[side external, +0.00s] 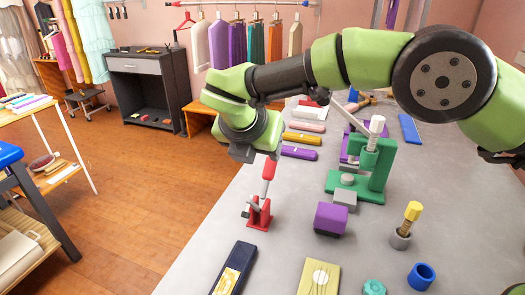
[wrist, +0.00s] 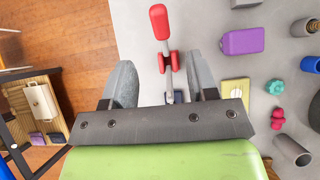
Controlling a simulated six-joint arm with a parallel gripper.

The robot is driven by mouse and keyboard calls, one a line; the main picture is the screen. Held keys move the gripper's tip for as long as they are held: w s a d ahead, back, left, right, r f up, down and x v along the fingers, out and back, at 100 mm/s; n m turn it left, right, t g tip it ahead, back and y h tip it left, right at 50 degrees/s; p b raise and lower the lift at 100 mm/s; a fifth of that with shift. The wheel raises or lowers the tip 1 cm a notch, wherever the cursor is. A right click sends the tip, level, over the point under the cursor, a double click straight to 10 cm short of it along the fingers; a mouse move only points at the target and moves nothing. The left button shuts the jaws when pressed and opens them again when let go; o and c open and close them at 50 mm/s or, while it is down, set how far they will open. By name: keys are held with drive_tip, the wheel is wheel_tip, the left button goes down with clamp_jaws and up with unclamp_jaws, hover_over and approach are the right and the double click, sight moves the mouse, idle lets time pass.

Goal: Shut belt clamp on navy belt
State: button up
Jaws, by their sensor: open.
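The red belt clamp (side external: 260,212) stands on the grey table near its left edge, with its red-tipped lever (side external: 268,169) upright. The navy belt (side external: 234,269) lies flat on the table in front of the clamp, cut off by the lower picture edge. My gripper (side external: 243,152) is above and just behind the clamp in the side view. In the wrist view my gripper (wrist: 161,68) is open and empty, with the clamp (wrist: 169,62) seen between its fingers and the lever (wrist: 158,22) reaching past them. The navy belt is mostly hidden there behind the gripper body.
A purple block (side external: 331,219), a green press (side external: 372,175), a yellow-topped plunger (side external: 408,225), a blue cup (side external: 421,276) and a pale yellow board (side external: 319,279) stand to the right. Bare table surrounds the clamp.

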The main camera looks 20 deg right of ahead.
sight(270, 163)
drive_tip(key=w+d+f, duration=0.1)
drive_tip(key=f, duration=0.1)
drive_tip(key=w+d+f+g+y, duration=0.1)
drive_tip(key=w+d+f, duration=0.1)
drive_tip(key=f, duration=0.1)
drive_tip(key=w+d+f+g+y, duration=0.1)
drive_tip(key=f, duration=0.2)
drive_tip(key=shift+w+d+f, duration=0.2)
drive_tip(key=shift+w+d, duration=0.15)
idle(0.4)
clamp_jaws()
